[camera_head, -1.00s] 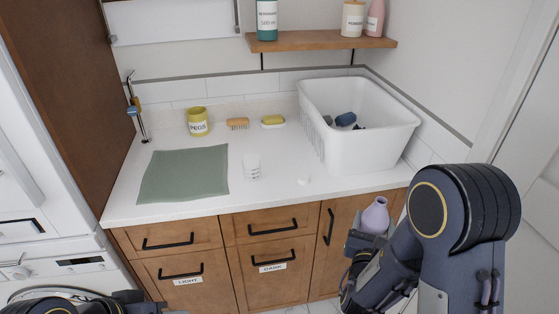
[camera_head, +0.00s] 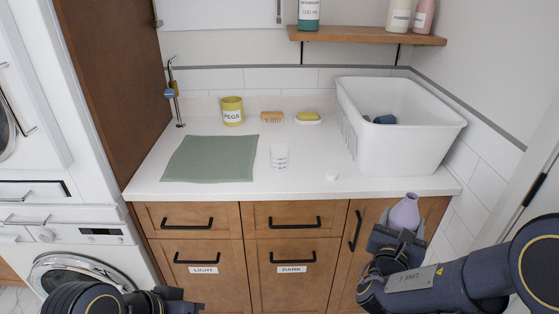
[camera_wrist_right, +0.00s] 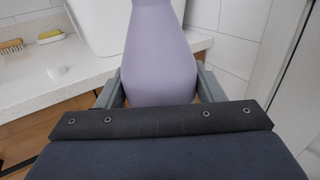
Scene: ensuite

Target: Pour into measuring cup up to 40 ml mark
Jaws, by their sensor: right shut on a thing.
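The measuring cup (camera_head: 279,156) is a small clear cup with markings, standing upright on the white counter right of the green mat. A lilac bottle (camera_head: 404,213) is upright in my right gripper (camera_head: 398,236), in front of the counter's right end. In the right wrist view the bottle (camera_wrist_right: 160,55) sits between the two fingers (camera_wrist_right: 160,92). A small white cap (camera_head: 332,176) lies on the counter right of the cup. My left gripper (camera_head: 172,300) is at the bottom edge of the head view, mostly cut off, and its jaws cannot be made out.
A white basket (camera_head: 400,145) with dark items stands at the counter's right. A green mat (camera_head: 210,160), yellow pegs pot (camera_head: 232,111), brush (camera_head: 271,117) and yellow soap (camera_head: 308,117) are on the counter (camera_head: 300,187). A shelf (camera_head: 365,37) with bottles hangs above. The counter around the cup is clear.

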